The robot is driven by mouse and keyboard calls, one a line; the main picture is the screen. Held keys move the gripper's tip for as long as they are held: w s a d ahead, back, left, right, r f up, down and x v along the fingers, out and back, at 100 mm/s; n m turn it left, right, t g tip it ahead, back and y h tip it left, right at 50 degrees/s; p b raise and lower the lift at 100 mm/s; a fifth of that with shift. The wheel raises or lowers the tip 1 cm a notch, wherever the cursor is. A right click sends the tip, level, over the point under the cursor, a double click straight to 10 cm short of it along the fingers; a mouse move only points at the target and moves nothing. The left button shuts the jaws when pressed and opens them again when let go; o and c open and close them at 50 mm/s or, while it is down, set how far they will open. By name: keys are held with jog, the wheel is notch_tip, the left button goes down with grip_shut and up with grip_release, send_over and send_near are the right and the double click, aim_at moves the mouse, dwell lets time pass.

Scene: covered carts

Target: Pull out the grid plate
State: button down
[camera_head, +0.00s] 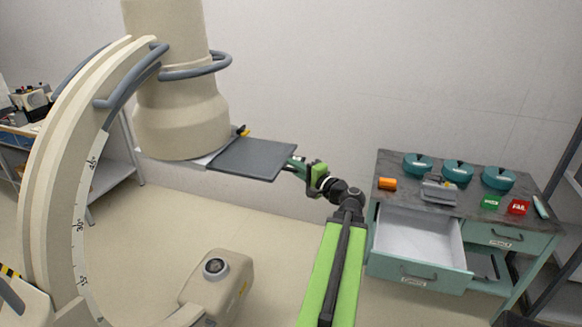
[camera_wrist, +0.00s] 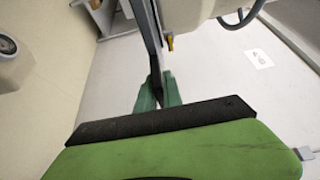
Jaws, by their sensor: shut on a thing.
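The grid plate (camera_head: 252,158) is a flat dark grey square plate. In the head view it sticks out to the right from under the beige cylindrical housing (camera_head: 180,110), roughly level. My gripper (camera_head: 294,163) is at the plate's right edge, shut on it. In the wrist view the plate (camera_wrist: 148,38) shows edge-on as a dark strip running up from between the green fingers of my gripper (camera_wrist: 158,90). A small yellow part (camera_wrist: 170,42) sits beside the plate near the housing. The plate's far left end is hidden under the housing.
A curved beige C-arm (camera_head: 65,160) stands at the left, with a beige unit (camera_head: 215,285) low in front. A green cart (camera_head: 375,190) with an open, empty-looking drawer (camera_head: 415,240) stands at the right. Teal round containers (camera_head: 457,172) and small boxes are on its top.

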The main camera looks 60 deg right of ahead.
jog(key=shift+s+d, duration=0.2)
jog(key=shift+s, duration=0.65)
jog(key=shift+s+d, duration=0.2)
jog(key=shift+s, duration=0.6)
